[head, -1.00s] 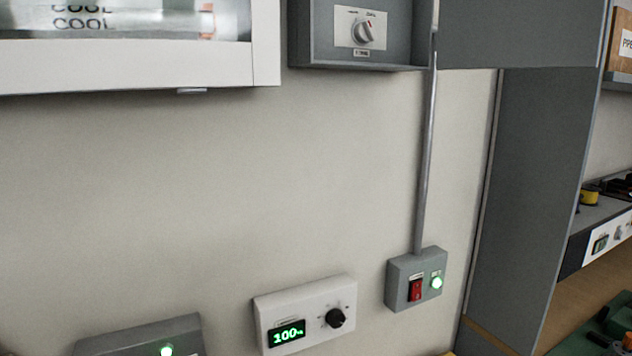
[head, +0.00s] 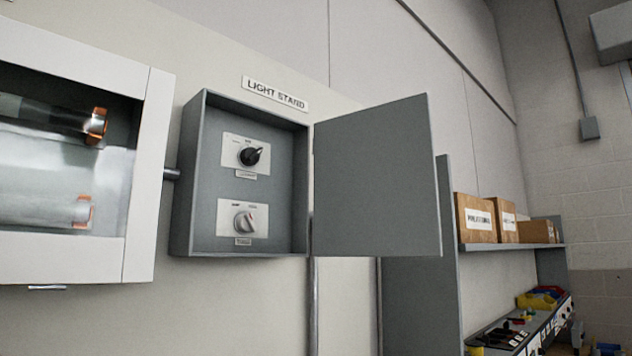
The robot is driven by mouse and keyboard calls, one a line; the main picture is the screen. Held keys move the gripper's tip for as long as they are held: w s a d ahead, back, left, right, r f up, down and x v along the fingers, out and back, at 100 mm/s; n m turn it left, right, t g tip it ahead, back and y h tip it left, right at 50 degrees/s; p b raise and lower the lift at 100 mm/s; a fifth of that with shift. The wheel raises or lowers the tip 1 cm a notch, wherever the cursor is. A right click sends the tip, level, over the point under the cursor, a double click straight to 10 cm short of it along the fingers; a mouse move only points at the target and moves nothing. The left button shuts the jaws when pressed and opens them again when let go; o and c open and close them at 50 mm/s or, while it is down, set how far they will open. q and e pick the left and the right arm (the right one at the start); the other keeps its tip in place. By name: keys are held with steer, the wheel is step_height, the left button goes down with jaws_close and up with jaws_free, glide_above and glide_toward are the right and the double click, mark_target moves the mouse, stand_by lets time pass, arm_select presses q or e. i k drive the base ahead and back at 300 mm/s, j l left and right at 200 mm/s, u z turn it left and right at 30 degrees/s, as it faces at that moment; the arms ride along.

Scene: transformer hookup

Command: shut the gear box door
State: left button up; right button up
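The grey gear box (head: 203,215) is mounted on the wall under a "LIGHT STAND" label. Its grey door (head: 375,180) is hinged on the box's right edge and stands wide open to the right. Inside the box are a black rotary knob (head: 250,156) on an upper plate and a light grey rotary knob (head: 244,221) on a lower plate. Neither of my grippers is in the head view.
A white-framed glass cabinet (head: 146,180) hangs just left of the box. A tall grey panel (head: 447,270) stands behind the door to the right. Beyond it are a shelf with cardboard boxes (head: 476,219) and a bench with parts. The space in front of the box looks clear.

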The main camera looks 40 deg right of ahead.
mark_target(377, 190)
steer(key=k+l+u, duration=0.1)
steer(key=l+u, duration=0.15)
steer(key=l, duration=0.15)
steer(key=k+l+u, duration=0.1)
steer(key=l+u, duration=0.15)
steer(key=l, duration=0.15)
steer(key=k+l+u, duration=0.25)
steer(key=l+u, duration=0.25)
steer(key=l, duration=0.2)
steer(key=k+l, duration=0.45)
steer(key=l, duration=0.25)
steer(key=k+l+u, duration=0.1)
steer(key=k+l, duration=0.35)
steer(key=l, duration=0.2)
steer(key=k+l+u, duration=0.1)
steer(key=k+l, duration=0.4)
steer(key=l, duration=0.15)
steer(key=k+l+u, duration=0.1)
steer(key=k+u, duration=0.15)
steer(key=u, duration=0.25)
